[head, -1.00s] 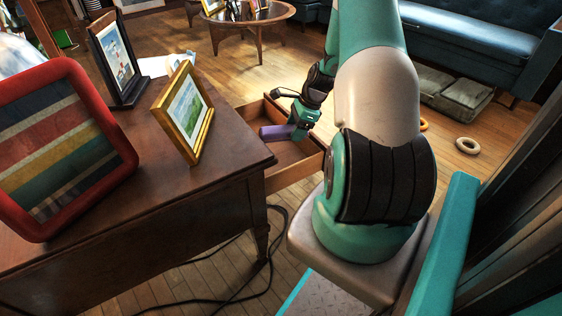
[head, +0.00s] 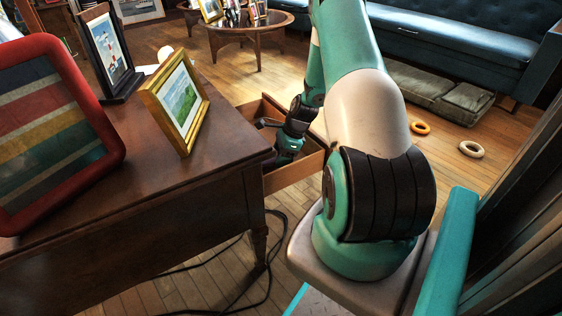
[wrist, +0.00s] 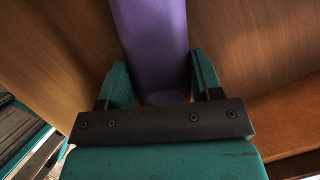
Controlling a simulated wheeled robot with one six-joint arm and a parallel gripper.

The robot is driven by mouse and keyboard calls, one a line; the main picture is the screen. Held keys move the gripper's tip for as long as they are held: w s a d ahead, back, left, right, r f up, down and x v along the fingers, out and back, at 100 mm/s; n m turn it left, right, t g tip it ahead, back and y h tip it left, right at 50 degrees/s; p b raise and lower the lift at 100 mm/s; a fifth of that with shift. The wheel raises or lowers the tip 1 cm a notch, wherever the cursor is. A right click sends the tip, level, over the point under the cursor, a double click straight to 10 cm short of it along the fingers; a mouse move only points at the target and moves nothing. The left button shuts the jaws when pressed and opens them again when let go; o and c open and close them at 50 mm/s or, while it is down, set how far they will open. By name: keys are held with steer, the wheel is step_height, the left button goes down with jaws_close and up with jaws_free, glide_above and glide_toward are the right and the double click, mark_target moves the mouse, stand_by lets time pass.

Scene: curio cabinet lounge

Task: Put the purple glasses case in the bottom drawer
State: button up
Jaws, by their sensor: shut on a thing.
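The purple glasses case (wrist: 152,40) is between the two teal fingers of my gripper (wrist: 161,78) in the wrist view, and it extends beyond them. My gripper is shut on it. In the head view my gripper (head: 287,150) is down inside an open wooden drawer (head: 296,174), which sticks out of the right side of the dark wooden cabinet (head: 190,215). The case is mostly hidden there by my gripper and the cabinet edge. The wrist view shows wooden surfaces close around the case. I cannot tell whether the case touches the drawer floor.
A gold picture frame (head: 180,100), a dark frame (head: 107,50) and a red frame (head: 50,140) stand on the cabinet top. A black cable (head: 268,265) lies on the floor. An orange ring (head: 420,128) and a pale ring (head: 471,149) lie right of my arm.

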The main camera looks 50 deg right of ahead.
steer(key=shift+f, duration=0.5)
steer(key=shift+r, duration=0.1)
steer(key=o, duration=1)
steer(key=shift+c, duration=0.2)
steer(key=p+v, duration=0.6)
steer(key=v, duration=0.6)
steer(key=shift+a, duration=0.1)
